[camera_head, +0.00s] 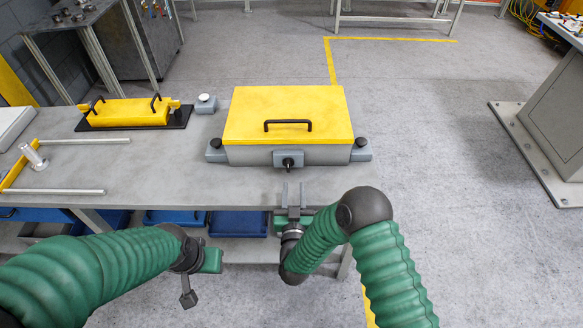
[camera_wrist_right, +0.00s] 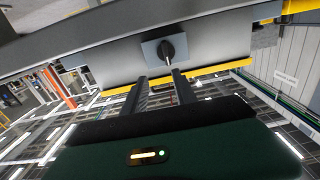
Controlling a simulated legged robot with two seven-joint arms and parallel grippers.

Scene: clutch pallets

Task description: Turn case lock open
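The case (camera_head: 288,112) has a yellow lid with a black handle and a grey base, and it sits shut on the grey table. Its lock (camera_head: 288,162) is a black knob on a grey plate at the front middle; it also shows in the right wrist view (camera_wrist_right: 167,49). My right gripper (camera_head: 293,188) is open and empty just in front of the lock, its two fingers apart and pointing at it. In the right wrist view the gripper (camera_wrist_right: 159,76) has its fingertips close below the knob. My left gripper (camera_head: 200,272) hangs before the table's front edge; its fingers are not clear.
Grey corner blocks with black knobs flank the case (camera_head: 361,150). A yellow part with black handles (camera_head: 128,112) lies on a black base to the left, beside a small grey box (camera_head: 206,104). Metal rods (camera_head: 60,191) lie further left. Blue bins (camera_head: 238,223) stand under the table.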

